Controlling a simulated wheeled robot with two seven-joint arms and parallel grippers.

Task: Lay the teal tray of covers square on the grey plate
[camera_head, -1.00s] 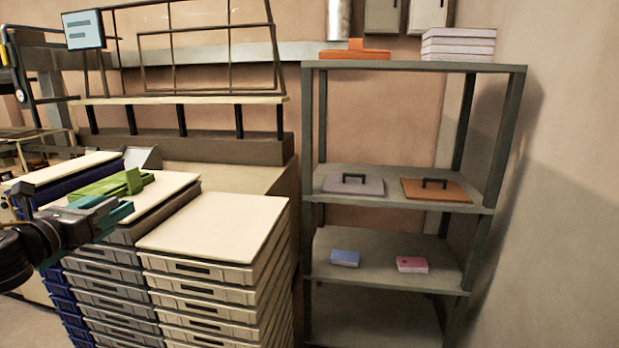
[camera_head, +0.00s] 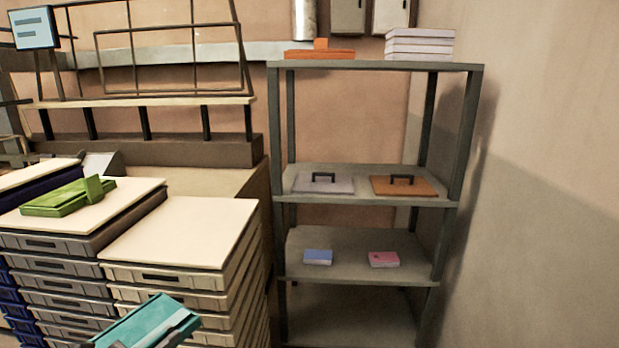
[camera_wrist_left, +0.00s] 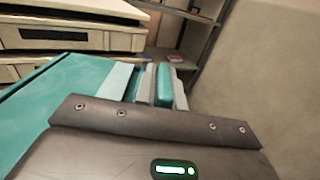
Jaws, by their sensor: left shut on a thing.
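The teal tray (camera_head: 150,322) shows at the bottom edge of the head view, tilted in the picture, in front of the crate stacks. It also fills the left of the left wrist view (camera_wrist_left: 60,88). My left gripper (camera_wrist_left: 163,84) is shut on the tray's raised teal grip, with a grey finger on each side. Covers in the tray cannot be made out. A flat grey plate (camera_head: 308,187) with a black handle-like bracket lies on the middle shelf of the rack, well away from the tray. My right gripper is not in view.
The grey rack (camera_head: 370,68) stands by the right wall. An orange plate (camera_head: 403,189) lies beside the grey one; a blue block (camera_head: 318,257) and a pink block (camera_head: 384,259) sit below. A green tray (camera_head: 65,199) lies on the crate stack at left. The pale-topped crate stack (camera_head: 185,230) is bare.

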